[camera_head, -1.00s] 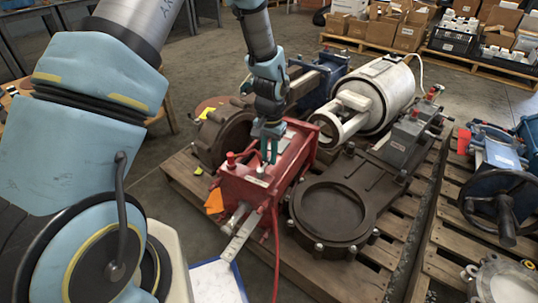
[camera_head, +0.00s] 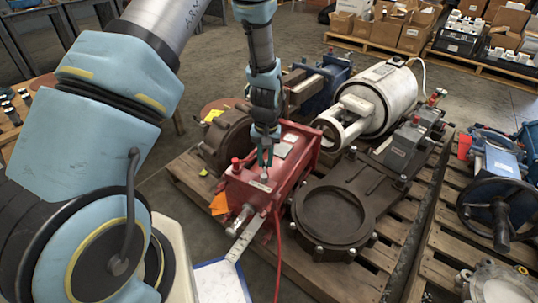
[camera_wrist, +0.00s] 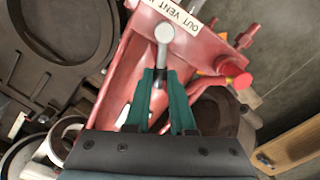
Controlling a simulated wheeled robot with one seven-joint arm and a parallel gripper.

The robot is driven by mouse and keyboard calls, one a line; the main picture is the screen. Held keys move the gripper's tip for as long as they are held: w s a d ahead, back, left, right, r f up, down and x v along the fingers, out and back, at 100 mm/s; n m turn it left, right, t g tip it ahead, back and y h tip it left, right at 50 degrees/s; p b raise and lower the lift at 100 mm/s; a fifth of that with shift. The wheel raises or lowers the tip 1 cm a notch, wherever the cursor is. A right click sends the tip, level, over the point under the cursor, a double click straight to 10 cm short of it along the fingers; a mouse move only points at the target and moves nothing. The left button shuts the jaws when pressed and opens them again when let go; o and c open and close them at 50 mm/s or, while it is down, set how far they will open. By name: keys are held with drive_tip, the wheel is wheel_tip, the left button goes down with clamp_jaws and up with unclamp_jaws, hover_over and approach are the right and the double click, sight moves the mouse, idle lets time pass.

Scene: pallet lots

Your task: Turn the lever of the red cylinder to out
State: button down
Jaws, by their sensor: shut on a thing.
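The red cylinder (camera_head: 296,150) is a boxy red unit on the pallet, in the middle of the head view. Its lever has a pale round knob (camera_wrist: 163,33) and a short metal stem. My gripper (camera_head: 265,163) points down over the cylinder's near end. In the wrist view its green fingertips (camera_wrist: 161,74) are closed on the lever's stem, with the knob standing out beyond them. A white label (camera_wrist: 180,12) reading OUT and VENT lies just past the knob; its remaining word is cut off. I cannot tell exactly which word the knob points at.
A red fitting (camera_wrist: 236,77) stands beside the lever. A dark round flange (camera_head: 333,214) lies right of the cylinder, and a white drum (camera_head: 385,95) lies behind. A red hose (camera_head: 277,250) hangs from the near end. A second loaded pallet (camera_head: 440,270) is at the right.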

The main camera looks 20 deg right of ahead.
drive_tip(key=shift+w+a+n+p, duration=0.1)
drive_tip(key=shift+a+n+p, duration=0.3)
drive_tip(key=shift+n, duration=0.3)
drive_tip(key=shift+w+a+n+p, duration=0.1)
drive_tip(key=shift+a+n+p, duration=0.1)
drive_tip(key=shift+n+p, duration=0.4)
drive_tip(key=shift+a, duration=0.1)
drive_tip(key=c, duration=0.8)
unclamp_jaws()
drive_tip(key=shift+o, duration=0.2)
wheel_tip(320, 180, up, 11)
drive_tip(key=p, duration=0.2)
drive_tip(key=shift+f, duration=0.1)
